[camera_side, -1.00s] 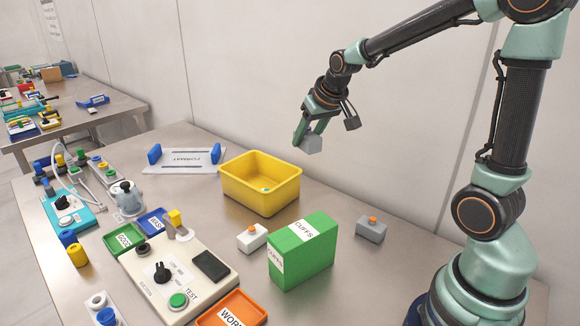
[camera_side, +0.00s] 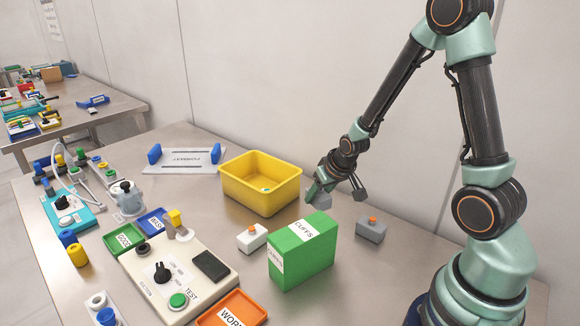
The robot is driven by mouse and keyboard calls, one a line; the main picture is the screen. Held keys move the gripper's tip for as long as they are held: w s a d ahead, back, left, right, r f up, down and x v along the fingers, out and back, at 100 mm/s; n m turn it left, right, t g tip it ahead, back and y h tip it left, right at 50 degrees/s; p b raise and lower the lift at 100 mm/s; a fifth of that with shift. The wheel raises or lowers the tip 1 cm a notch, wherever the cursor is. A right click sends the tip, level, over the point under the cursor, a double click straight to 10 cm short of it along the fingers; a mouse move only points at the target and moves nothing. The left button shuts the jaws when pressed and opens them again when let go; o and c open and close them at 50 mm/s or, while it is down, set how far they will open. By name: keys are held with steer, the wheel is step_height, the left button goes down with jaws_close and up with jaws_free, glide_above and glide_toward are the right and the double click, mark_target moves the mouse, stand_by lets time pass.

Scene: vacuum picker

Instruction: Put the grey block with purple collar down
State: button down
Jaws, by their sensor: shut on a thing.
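My gripper (camera_side: 314,194) points down behind the green CUFFS box, just right of the yellow bin. It is shut on a grey block (camera_side: 322,199), seen only in part between the fingers and the box top. No purple collar shows on it from here.
The green CUFFS box (camera_side: 318,258) stands in front of my gripper. The yellow bin (camera_side: 262,205) is to the left. A grey block with an orange top (camera_side: 371,230) stands right, a white one (camera_side: 252,238) left of the box. Bare table lies behind the grey one.

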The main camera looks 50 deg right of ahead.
mark_target(318, 209)
steer(key=shift+f, duration=2.5)
steer(key=shift+f, duration=0.15)
steer(key=shift+c, duration=1.6)
jaws_free()
